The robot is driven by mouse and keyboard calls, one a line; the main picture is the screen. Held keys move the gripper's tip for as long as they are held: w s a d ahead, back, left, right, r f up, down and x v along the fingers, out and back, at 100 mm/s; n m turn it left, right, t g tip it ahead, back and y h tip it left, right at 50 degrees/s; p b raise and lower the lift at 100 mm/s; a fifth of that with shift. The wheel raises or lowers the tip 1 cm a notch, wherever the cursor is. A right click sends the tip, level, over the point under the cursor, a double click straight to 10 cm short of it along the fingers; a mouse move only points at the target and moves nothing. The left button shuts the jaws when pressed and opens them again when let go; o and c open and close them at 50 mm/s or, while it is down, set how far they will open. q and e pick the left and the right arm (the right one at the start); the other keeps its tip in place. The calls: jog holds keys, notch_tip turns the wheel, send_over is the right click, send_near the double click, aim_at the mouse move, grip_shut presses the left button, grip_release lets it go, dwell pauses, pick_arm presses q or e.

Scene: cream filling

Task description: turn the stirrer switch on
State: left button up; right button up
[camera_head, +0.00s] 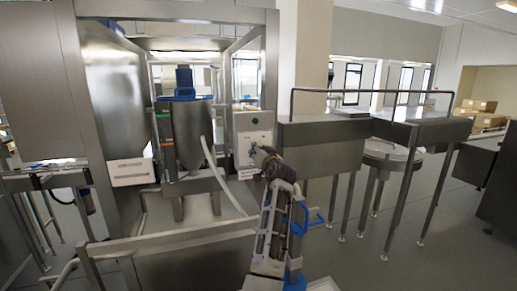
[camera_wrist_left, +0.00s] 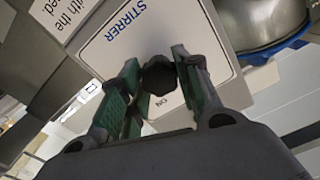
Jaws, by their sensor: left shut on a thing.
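The stirrer switch is a dark round knob (camera_wrist_left: 158,78) on a white panel (camera_wrist_left: 115,50) with a blue border and the word STIRRER. A small label, apparently ON, sits beside the knob between the fingers. My left gripper (camera_wrist_left: 156,74) is shut on the knob, with a green-padded finger on each side. In the head view my left gripper (camera_head: 258,154) is at the front of the white control box (camera_head: 253,126); it hides the knob there. I cannot read the knob's turn position. My right gripper is not in view.
A steel conical tank (camera_head: 192,140) with a blue motor on top stands left of the control box. A pale pipe (camera_head: 222,180) slopes down between them. Steel tables (camera_head: 325,133) stand to the right. A steel rail (camera_head: 170,238) runs in front.

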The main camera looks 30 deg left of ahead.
pick_arm(q)
jog(key=shift+d+m+p, duration=0.1)
jog(key=shift+m+p, duration=2.3)
jog(key=shift+m, duration=1.1)
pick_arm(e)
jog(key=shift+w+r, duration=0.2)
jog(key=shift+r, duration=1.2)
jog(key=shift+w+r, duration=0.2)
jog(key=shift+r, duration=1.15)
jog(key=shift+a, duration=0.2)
pick_arm(q)
jog(key=o, duration=1)
jog(key=shift+w, duration=0.1)
jog(key=shift+o, duration=0.2)
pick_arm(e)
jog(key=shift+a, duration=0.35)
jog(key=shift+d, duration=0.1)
